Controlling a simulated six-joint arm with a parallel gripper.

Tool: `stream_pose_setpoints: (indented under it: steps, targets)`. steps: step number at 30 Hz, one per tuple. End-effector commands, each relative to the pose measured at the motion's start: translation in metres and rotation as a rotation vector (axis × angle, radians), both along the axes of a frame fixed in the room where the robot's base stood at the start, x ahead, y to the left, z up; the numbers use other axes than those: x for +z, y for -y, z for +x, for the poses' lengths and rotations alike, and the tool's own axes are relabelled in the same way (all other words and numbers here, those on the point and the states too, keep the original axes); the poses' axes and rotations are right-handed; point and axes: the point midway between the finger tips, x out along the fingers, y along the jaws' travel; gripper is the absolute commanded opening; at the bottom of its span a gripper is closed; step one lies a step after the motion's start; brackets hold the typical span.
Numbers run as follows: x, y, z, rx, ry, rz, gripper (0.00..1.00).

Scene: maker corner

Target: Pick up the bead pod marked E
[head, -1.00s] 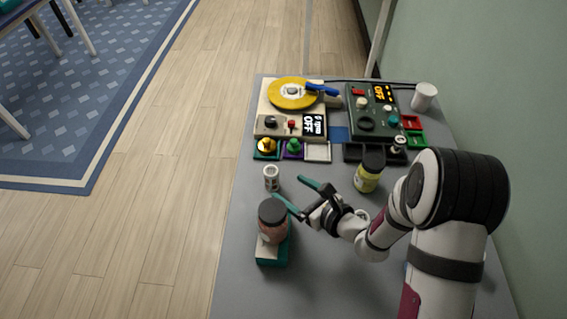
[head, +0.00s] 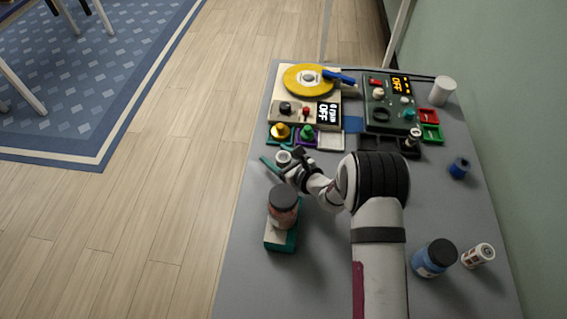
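My gripper (head: 282,162) is at the left side of the table, just in front of the green and purple trays. A small white cylindrical pod (head: 284,156) shows its round top at the fingers. One teal finger lies to its left; the other is mostly hidden, so I cannot tell whether the fingers touch the pod. Two more white pods stand elsewhere: one (head: 478,256) at the front right with dark marks, one (head: 413,137) at the black tray. I cannot read a letter E on any of them.
A dark-lidded jar (head: 284,208) stands on a teal-and-white block (head: 281,236) just in front of my gripper. A blue jar (head: 432,259) and a small blue item (head: 459,168) are on the right. Two control panels (head: 390,100) and a white cup (head: 442,91) fill the back.

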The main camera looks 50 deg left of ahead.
Motion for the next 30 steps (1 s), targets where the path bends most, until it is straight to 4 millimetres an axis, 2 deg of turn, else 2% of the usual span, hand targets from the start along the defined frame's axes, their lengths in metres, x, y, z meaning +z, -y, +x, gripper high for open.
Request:
stream_pose_setpoints:
  steps: [1,11,21,25,28,30]
  targets:
    - [0.000,0.000,0.000,0.000,0.000,0.000,0.59]
    - [0.000,0.000,0.000,0.000,0.000,0.000,0.00]
    - [0.005,0.000,0.000,0.000,0.001,0.001,0.00]
    - [0.022,0.000,0.000,0.000,0.001,0.003,0.00]
    - [0.042,0.000,0.001,0.000,0.002,0.003,0.00]
    - [0.050,0.012,0.009,-0.005,0.002,0.001,0.00]
